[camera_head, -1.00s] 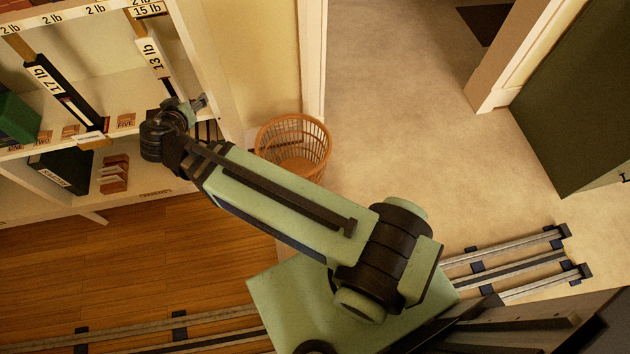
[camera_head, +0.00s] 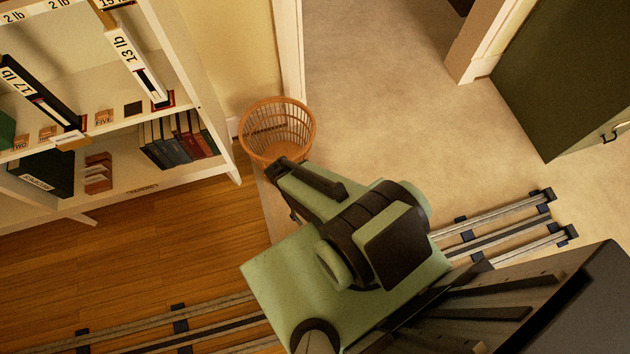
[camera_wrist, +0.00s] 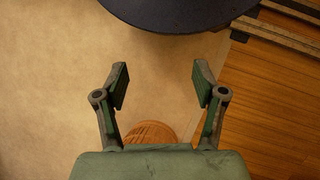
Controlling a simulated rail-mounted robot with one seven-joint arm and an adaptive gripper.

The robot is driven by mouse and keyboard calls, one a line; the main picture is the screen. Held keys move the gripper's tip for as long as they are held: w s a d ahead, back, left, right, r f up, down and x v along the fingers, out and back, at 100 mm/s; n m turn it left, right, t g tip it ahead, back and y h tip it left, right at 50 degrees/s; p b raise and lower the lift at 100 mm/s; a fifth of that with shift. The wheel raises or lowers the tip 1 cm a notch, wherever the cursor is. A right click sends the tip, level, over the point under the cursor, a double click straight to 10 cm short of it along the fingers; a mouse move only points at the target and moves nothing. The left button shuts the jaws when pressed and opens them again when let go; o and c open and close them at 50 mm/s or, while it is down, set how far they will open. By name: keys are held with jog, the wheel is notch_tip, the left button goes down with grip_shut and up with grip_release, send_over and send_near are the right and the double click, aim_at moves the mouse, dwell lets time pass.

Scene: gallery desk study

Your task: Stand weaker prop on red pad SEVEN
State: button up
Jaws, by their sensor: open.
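The prop marked 13 lb (camera_head: 127,52) leans slightly in the picture on the bookcase, between the upper shelf edge and a red pad (camera_head: 170,98) at its foot. The pad's label is hidden or unreadable. The prop marked 17 lb (camera_head: 28,88) stands to its left on the same shelf. In the wrist view my gripper (camera_wrist: 160,84) is open, with nothing between its fingers. It is above the floor, away from the shelf and both props.
An orange wicker basket (camera_head: 277,130) stands right of the bookcase; it also shows in the wrist view (camera_wrist: 150,133). Books (camera_head: 178,138) fill part of the lower shelf. Small blocks marked TWO (camera_head: 20,143) and FIVE (camera_head: 103,117) line the shelf. Carpet beyond the basket is clear.

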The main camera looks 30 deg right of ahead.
jog(key=s+f+g+y, duration=0.1)
jog(key=s, duration=0.5)
jog(key=shift+a+f+y, duration=0.3)
jog(key=shift+a, duration=0.1)
dwell(0.6)
notch_tip(320, 180, up, 4)
jog(key=p, duration=0.4)
jog(key=shift+r+p, duration=0.25)
jog(key=shift+p, duration=0.05)
dwell(0.4)
